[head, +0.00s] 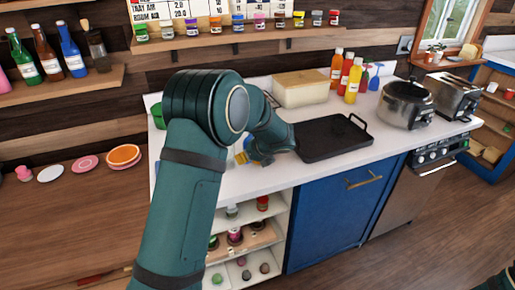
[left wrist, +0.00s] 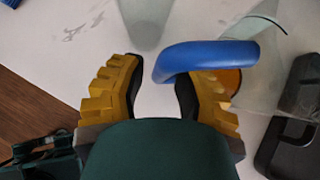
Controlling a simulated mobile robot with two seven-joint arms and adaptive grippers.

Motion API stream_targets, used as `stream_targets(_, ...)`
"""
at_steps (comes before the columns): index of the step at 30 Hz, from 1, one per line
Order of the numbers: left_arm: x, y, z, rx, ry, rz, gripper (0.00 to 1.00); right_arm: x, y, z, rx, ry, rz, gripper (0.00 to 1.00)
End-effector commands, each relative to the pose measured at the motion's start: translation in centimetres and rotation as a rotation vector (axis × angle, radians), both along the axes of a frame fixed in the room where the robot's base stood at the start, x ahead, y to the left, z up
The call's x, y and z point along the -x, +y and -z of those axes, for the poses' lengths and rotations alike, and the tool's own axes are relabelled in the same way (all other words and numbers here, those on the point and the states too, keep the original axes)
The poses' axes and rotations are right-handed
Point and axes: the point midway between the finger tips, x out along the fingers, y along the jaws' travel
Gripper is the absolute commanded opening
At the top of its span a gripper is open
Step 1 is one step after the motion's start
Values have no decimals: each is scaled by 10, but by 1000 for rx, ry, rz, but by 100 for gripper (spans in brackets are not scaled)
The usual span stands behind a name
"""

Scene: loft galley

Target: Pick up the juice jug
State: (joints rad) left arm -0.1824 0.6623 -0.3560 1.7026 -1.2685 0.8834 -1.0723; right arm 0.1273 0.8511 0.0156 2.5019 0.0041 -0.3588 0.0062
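The juice jug has a clear body (left wrist: 262,42) and a thick blue handle (left wrist: 208,57), with orange juice low inside it, in the left wrist view. My left gripper (left wrist: 160,88) is open, with yellow fingers and black pads. The bend of the blue handle lies between its fingertips, nearer the right finger; I cannot tell whether they touch. In the head view my left gripper (head: 252,159) is low over the white counter, and my arm hides most of the jug. A bit of blue shows beside the fingers. My right gripper is not in view.
A black tray (head: 333,139) lies just right of my left gripper. A beige box (head: 300,89), sauce bottles (head: 354,80), a metal pot (head: 405,104) and a toaster (head: 454,95) stand farther back and right. A clear vessel (left wrist: 147,18) stands ahead of the left fingers.

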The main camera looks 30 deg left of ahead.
Motion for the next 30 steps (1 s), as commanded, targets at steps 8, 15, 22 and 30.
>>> stream_targets(8, -3, 9, 10, 0, -1, 1, 32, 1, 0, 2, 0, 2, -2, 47)
stream_targets(15, -3, 9, 10, 0, -1, 1, 0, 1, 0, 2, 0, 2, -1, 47)
stream_targets(22, -3, 9, 10, 0, -1, 1, 0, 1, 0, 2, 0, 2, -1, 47)
stream_targets(30, -3, 9, 9, 0, -1, 1, 0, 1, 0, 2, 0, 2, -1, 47)
